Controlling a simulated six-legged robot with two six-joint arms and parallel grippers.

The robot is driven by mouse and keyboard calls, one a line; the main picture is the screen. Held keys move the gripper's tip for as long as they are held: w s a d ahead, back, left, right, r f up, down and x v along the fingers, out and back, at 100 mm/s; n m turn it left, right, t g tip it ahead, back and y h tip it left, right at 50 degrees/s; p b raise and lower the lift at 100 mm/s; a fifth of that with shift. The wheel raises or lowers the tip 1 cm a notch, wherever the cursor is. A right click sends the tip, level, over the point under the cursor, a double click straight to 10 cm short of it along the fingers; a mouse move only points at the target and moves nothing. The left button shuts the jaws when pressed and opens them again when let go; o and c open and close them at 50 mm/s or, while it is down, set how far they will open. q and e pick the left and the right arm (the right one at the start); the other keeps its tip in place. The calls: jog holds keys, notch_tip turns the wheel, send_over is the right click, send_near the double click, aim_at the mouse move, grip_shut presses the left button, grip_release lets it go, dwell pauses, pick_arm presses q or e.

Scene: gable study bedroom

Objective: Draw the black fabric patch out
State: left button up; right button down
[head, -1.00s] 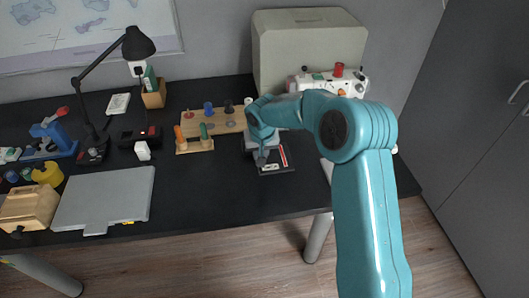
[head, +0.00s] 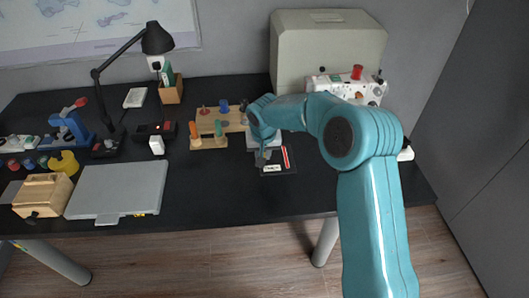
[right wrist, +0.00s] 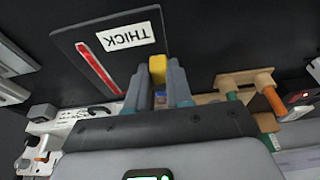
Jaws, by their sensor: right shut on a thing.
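A flat dark square (head: 284,168) with a red stripe and a white label lies near the table's front edge. It fills the upper left of the right wrist view (right wrist: 84,47), where its label reads THICK. I cannot tell whether this square is the black fabric patch or lies with it. My right gripper (head: 264,158) is at the square's left side. In the right wrist view, its two grey fingers (right wrist: 158,72) are shut on a small yellow block (right wrist: 157,68) beside the square's edge. Whether the block joins the square is unclear. My left gripper is out of view.
A wooden peg stand (head: 208,143) is left of my right gripper. A white sewing machine (head: 345,88) stands behind my arm, before a beige case (head: 325,50). A grey flat board (head: 118,190) lies left. Bare black tabletop (head: 215,185) lies between the board and the square.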

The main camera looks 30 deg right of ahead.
jog(key=shift+r, duration=0.15)
jog(key=shift+r+p, duration=1.7)
jog(key=shift+r, duration=1.2)
